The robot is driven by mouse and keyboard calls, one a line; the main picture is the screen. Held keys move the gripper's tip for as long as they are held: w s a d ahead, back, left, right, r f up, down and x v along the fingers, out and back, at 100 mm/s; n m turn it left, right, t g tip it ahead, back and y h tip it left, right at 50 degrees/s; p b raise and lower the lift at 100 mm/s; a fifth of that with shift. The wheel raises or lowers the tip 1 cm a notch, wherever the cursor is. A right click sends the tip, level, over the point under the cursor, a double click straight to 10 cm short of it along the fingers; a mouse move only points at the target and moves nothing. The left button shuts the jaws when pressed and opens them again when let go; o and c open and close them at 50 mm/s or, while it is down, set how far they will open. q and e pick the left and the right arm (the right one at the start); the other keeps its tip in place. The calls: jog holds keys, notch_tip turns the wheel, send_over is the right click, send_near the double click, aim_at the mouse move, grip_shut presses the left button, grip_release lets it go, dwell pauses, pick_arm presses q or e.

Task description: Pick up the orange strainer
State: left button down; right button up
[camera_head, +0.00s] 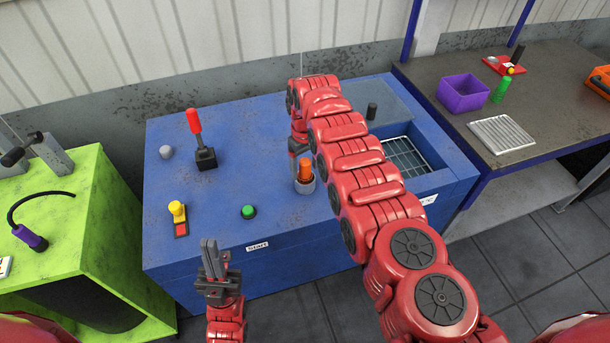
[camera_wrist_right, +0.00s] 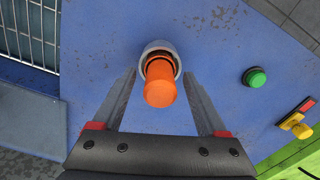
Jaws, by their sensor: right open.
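The orange strainer (camera_head: 305,171) stands upright in a round grey holder (camera_head: 304,186) on the blue machine top. In the right wrist view the strainer (camera_wrist_right: 160,85) points toward the camera, with the grey holder (camera_wrist_right: 148,52) around its base. My right gripper (camera_wrist_right: 159,75) is open, with one finger on each side of the strainer and a visible gap on both sides. In the head view the right gripper (camera_head: 298,150) is just behind the strainer, partly hidden by my arm. My left gripper (camera_head: 210,248) is above the machine's front edge, holding nothing visible; its finger gap is unclear.
The blue machine (camera_head: 250,205) carries a red-handled lever (camera_head: 198,135), a green button (camera_head: 248,212) and a yellow-and-red switch (camera_head: 178,215). A wire-grid basin (camera_head: 405,158) lies at right. A workbench (camera_head: 450,72) with a purple bin (camera_head: 463,93) stands further right, a green cabinet (camera_head: 95,220) at left.

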jog(key=c, duration=1.2)
grip_shut()
jog(key=shift+r, duration=0.2)
